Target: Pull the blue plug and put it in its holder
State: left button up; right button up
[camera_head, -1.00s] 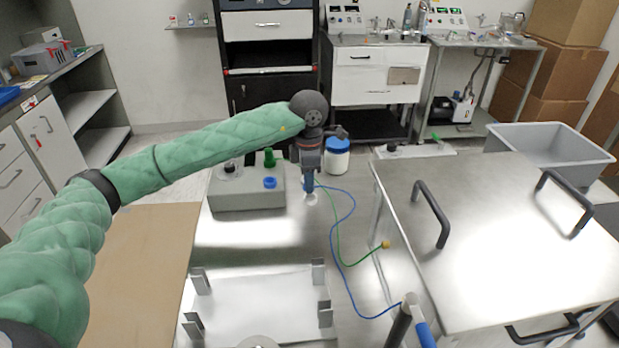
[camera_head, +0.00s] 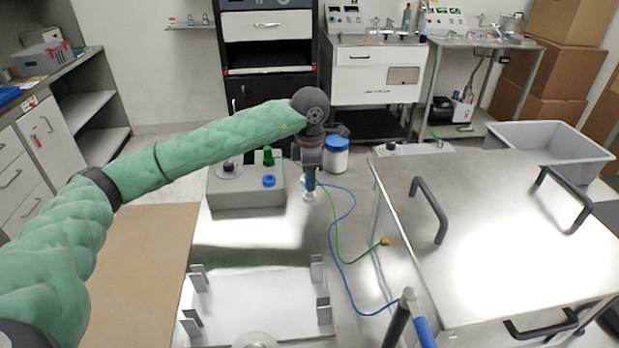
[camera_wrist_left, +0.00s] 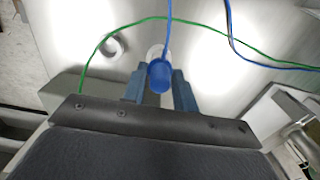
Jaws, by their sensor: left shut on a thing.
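My left gripper (camera_head: 310,187) points down over the bench, just right of the grey box. It is shut on the blue plug (camera_wrist_left: 160,75), which shows between its fingers in the left wrist view. A blue cable (camera_head: 341,215) runs from the plug's area toward the lower right. A small white round piece (camera_head: 308,197) shows right below the fingertips; I cannot tell whether the plug touches it. The grey box (camera_head: 240,199) carries a blue round piece (camera_head: 269,181) and a green plug (camera_head: 268,155). My right gripper is not in view.
A green cable runs to a yellow connector (camera_head: 384,241) near the metal cabinet (camera_head: 490,230), which has dark handles. A white jar with a blue lid (camera_head: 336,155) stands behind my gripper. A bright plate with upright brackets (camera_head: 255,300) lies at the front.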

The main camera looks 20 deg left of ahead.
pick_arm(q)
jog(key=shift+a+f+b, duration=0.1)
jog(key=shift+f+b, duration=0.1)
jog(key=shift+b, duration=0.25)
dwell(0.6)
jog(key=shift+f+b, duration=1.1)
jog(key=shift+b, duration=0.15)
dwell(0.6)
dwell(0.3)
jog(key=o, duration=1.5)
jog(key=shift+o, duration=0.2)
jog(key=shift+r, duration=0.2)
notch_tip(320, 180, up, 16)
jog(key=p, duration=0.4)
jog(key=shift+f+p, duration=0.2)
jog(key=shift+p, duration=0.2)
dwell(0.3)
jog(key=shift+f, duration=0.15)
